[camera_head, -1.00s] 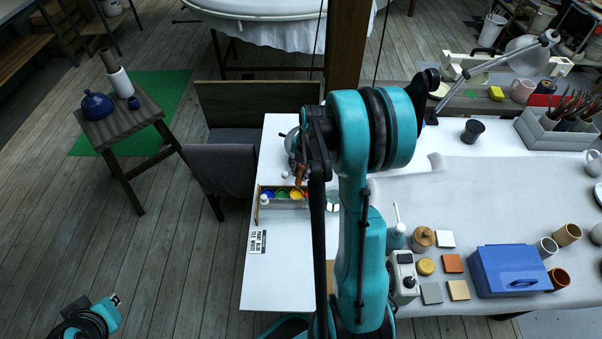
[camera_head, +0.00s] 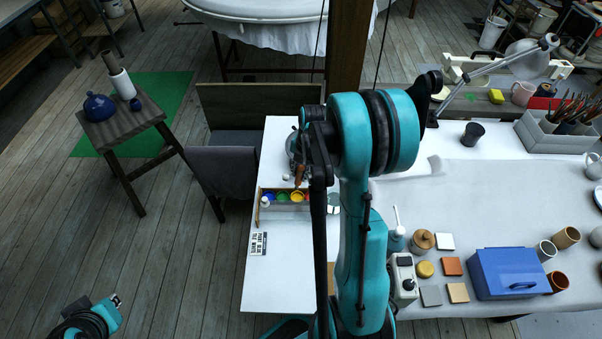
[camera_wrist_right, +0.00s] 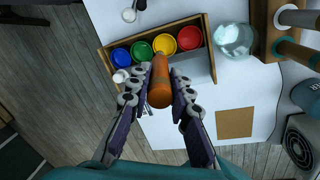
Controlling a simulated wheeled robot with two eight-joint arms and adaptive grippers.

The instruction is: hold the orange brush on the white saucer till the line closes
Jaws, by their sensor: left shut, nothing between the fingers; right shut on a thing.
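My right gripper (camera_wrist_right: 159,78) is shut on the orange brush (camera_wrist_right: 160,88), seen nearly end-on in the right wrist view. The brush's far end overlaps the yellow paint pot (camera_wrist_right: 165,44) in the picture; I cannot tell whether it touches. In the head view the brush (camera_head: 299,175) shows as a short brown handle above the paint box, and my right arm hides much around it. My left gripper (camera_head: 115,300) is shut and empty, low at the left, over the floor. I cannot make out the white saucer for certain in either view.
A wooden box (camera_wrist_right: 205,62) holds blue, green, yellow and red paint pots. A glass jar (camera_wrist_right: 235,38) stands right of it. A printed card (camera_head: 259,243) lies on the white table (camera_head: 280,285). A blue box (camera_head: 510,271), tiles and cups stand further right.

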